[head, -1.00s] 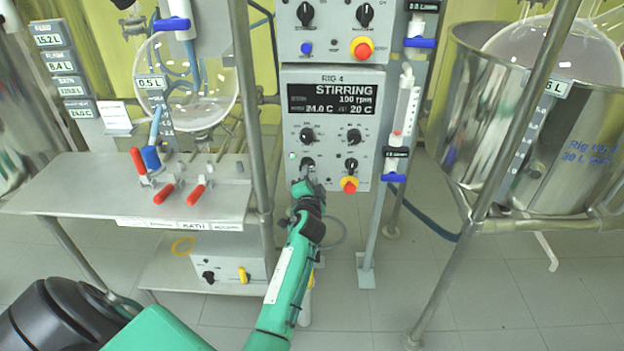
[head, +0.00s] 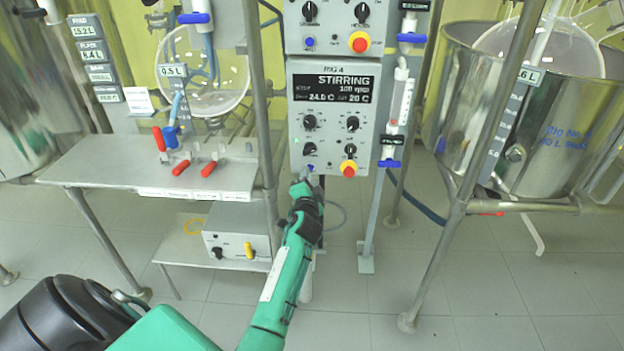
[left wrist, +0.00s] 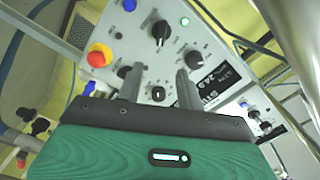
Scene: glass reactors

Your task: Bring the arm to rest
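My left gripper (head: 303,183) is in front of the lower left edge of the RIG 4 control panel (head: 331,126), just below its lower left knob (head: 310,149). In the left wrist view its two fingers (left wrist: 158,82) stand apart with nothing held between them. The panel's face (left wrist: 208,48) fills much of that view behind the fingers, with a dark knob (left wrist: 160,32), a lit green button (left wrist: 185,21) and a red and yellow stop button (left wrist: 99,55). The panel's display (head: 333,88) reads STIRRING, 100 rpm. My right gripper is not in view.
A steel bench (head: 110,173) with red-handled clamps and a glass flask (head: 205,95) above it stands at the left. A large steel vessel (head: 560,140) on a pipe frame stands at the right. Metal posts (head: 262,110) flank the panel. The floor (head: 370,310) in front is clear.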

